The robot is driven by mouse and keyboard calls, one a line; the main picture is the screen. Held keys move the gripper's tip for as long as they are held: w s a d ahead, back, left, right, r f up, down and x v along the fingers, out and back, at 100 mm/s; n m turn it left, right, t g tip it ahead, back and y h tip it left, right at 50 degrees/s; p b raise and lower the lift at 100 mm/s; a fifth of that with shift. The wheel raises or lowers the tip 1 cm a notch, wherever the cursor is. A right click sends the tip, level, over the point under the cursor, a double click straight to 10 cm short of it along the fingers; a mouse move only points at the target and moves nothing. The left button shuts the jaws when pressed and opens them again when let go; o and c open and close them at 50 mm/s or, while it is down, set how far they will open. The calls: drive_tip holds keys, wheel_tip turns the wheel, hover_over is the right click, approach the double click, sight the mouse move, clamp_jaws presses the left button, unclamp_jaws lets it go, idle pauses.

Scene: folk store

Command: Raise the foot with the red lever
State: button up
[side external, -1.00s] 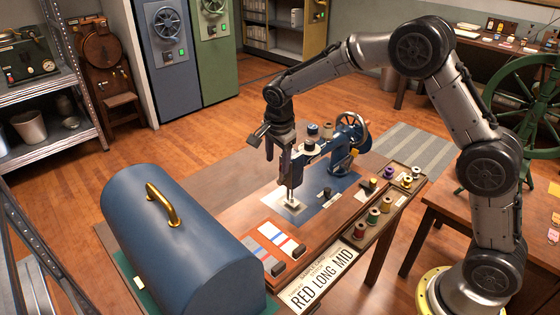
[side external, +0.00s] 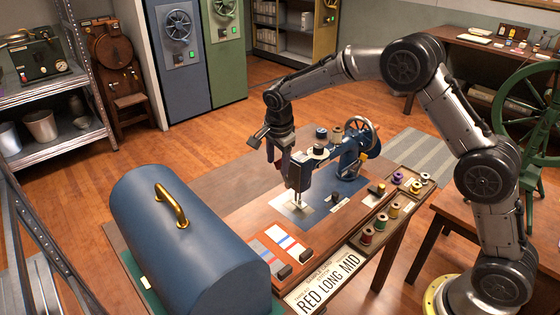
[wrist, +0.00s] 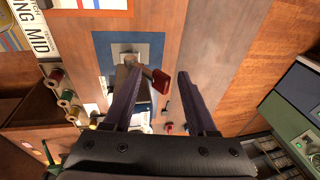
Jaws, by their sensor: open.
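The blue sewing machine (side external: 350,158) stands on the table with its needle end over a pale plate. The red lever (wrist: 158,76) shows in the wrist view, sticking out from the machine's dark head (wrist: 128,78). It appears between my two fingertips; I cannot tell whether either finger touches it. The foot is too small to make out clearly.
A blue domed cover (side external: 185,240) with a brass handle stands at the front left. A card (side external: 322,283) reads RED LONG MID. Thread spools (side external: 380,222) line a tray (side external: 408,200) at the right.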

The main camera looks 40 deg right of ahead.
drive_tip(key=shift+w+f, duration=0.3)
drive_tip(key=shift+s, duration=0.35)
drive_tip(key=shift+r, duration=0.2)
drive_tip(key=v, duration=0.8)
idle(0.8)
idle(0.4)
